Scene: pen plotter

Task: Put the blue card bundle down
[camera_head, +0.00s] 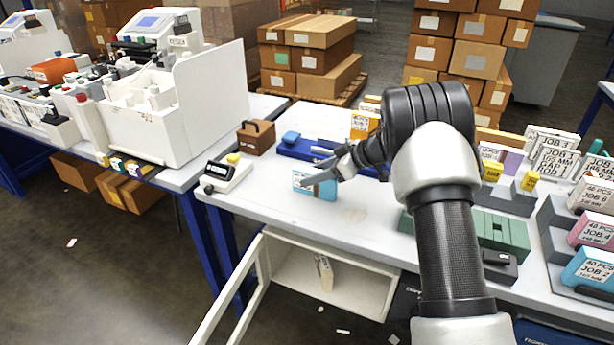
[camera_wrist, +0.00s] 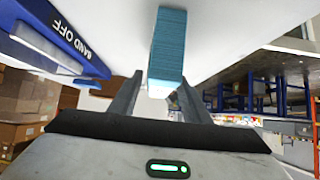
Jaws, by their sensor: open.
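The blue card bundle (camera_head: 328,190) stands on edge on the white tabletop, its pale printed label facing the front of the table. In the wrist view the bundle (camera_wrist: 168,45) shows as a narrow blue stack end, with the white table surface around it. My gripper (camera_head: 322,178) is right at the bundle, reaching in from the right and partly covering it. In the wrist view the two fingers of my gripper (camera_wrist: 160,95) are spread, with the bundle's near end in line with the gap. Whether a finger touches the bundle cannot be told.
A blue banding device (camera_head: 300,149), marked "BAND OFF" in the wrist view (camera_wrist: 55,40), lies just behind. A brown box (camera_head: 256,137) and a small scale (camera_head: 226,174) stand to the left. Green blocks (camera_head: 490,230) and job bundles stand right. An open cabinet (camera_head: 330,280) is below.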

